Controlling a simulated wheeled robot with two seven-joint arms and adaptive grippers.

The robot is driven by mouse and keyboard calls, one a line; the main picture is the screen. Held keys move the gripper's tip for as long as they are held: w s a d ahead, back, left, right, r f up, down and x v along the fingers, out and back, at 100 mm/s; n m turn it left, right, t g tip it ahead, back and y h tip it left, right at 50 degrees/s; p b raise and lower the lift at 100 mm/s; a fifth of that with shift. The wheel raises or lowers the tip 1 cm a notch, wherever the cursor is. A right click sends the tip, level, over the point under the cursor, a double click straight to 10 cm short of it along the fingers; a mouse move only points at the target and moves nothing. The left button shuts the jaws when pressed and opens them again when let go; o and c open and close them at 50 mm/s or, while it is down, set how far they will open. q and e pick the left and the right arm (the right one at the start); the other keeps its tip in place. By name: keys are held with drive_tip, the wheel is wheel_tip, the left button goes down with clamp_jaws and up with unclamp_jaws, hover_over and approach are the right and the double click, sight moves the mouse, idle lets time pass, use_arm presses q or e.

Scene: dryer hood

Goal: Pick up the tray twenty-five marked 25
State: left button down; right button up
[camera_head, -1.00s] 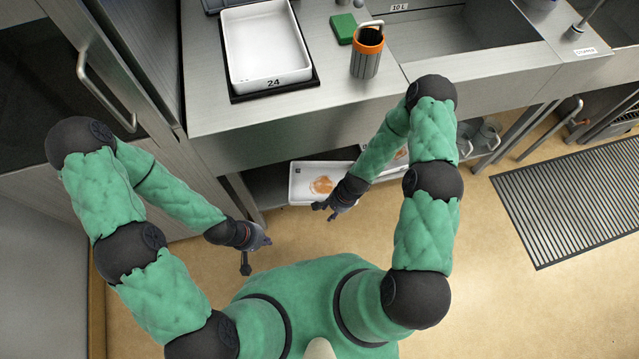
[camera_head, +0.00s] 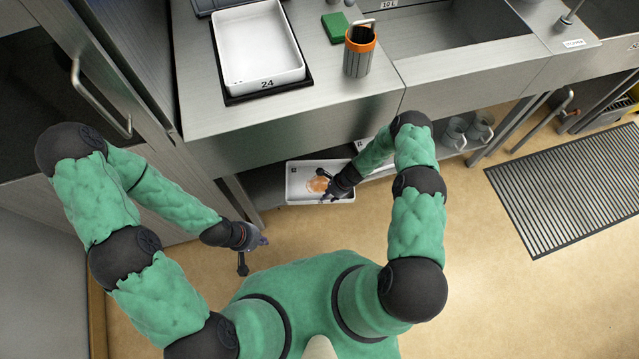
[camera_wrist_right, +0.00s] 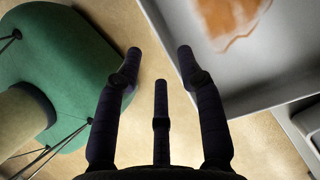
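A white tray (camera_head: 303,170) with an orange-brown patch inside sits on the low shelf under the counter; its small dark label is too small to read. The same tray shows at the right of the right wrist view (camera_wrist_right: 205,85). My right gripper (camera_head: 327,192) is at the tray's front right part. In the wrist view its fingers (camera_wrist_right: 160,55) are spread and empty, one fingertip close to the tray's rim; I cannot tell whether it touches. My left gripper (camera_head: 252,256) is open and empty, left of and in front of the tray.
Another white tray marked 24 (camera_head: 266,82) lies on a black mat on the counter (camera_head: 200,105). An orange-rimmed container (camera_head: 358,55) and a green block (camera_head: 335,27) stand beside it. Jugs (camera_head: 468,132) stand on the low shelf.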

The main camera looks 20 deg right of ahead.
drive_tip(key=x, duration=0.2)
drive_tip(key=shift+a+f+b, duration=0.15)
drive_tip(key=shift+f+b, duration=0.25)
drive_tip(key=b+x, duration=0.3)
drive_tip(key=x, duration=0.2)
drive_tip(key=shift+a, duration=0.25)
drive_tip(key=shift+r, duration=0.1)
drive_tip(key=shift+w, duration=0.1)
clamp_jaws()
